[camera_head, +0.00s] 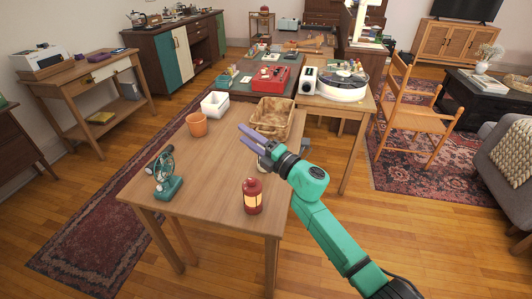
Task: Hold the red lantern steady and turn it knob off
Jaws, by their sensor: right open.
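The red lantern (252,196) stands upright on the wooden table (210,180), close to its front right corner. It has a pale yellow lit-looking window. Its knob is too small to make out. My right gripper (246,135) is up and beyond the lantern, over the table's right part, with its purple fingers apart and nothing between them. It points left and is clear of the lantern. My left gripper is not in view.
A teal device (168,185) stands at the table's left edge. An orange pot (197,125), a white bin (214,104) and a wicker basket (273,117) stand farther back. A wooden chair (405,115) is at right. The table's middle is clear.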

